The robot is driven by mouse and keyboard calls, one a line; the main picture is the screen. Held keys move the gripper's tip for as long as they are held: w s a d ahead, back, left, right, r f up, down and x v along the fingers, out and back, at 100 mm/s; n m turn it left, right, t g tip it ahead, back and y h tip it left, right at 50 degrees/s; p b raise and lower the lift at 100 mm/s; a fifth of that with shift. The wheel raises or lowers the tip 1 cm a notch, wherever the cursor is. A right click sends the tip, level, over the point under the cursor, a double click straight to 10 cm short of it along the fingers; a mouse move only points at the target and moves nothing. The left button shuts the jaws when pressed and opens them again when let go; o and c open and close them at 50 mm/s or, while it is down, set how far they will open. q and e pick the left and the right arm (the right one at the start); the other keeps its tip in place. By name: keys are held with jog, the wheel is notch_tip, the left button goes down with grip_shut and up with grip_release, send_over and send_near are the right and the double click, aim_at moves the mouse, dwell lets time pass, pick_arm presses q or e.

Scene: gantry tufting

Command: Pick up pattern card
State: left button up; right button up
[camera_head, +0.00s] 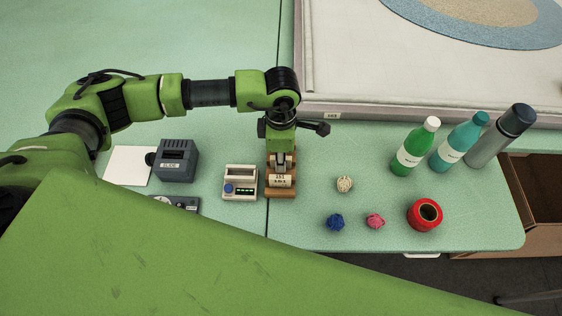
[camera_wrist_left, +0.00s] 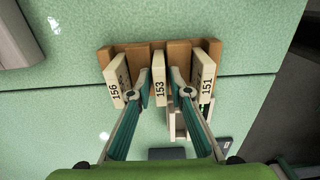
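A brown wooden rack (camera_wrist_left: 131,52) holds three upright cream pattern cards: card 156 (camera_wrist_left: 116,80), card 153 (camera_wrist_left: 159,80) and card 151 (camera_wrist_left: 203,75) in the left wrist view. The rack also shows in the head view (camera_head: 281,193), below my left arm. My left gripper (camera_wrist_left: 161,78) points down at the rack with its fingers parted, one on each side of card 153. Narrow gaps seem to show between the fingers and this card, and it still stands in its slot. My right gripper is in neither view.
A cream device (camera_head: 240,182) stands close left of the rack, with a grey box (camera_head: 176,160) further left. A raised frame (camera_head: 420,110) borders the back.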

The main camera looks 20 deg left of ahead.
pick_arm(q)
grip_shut()
jog(key=shift+r, duration=0.1)
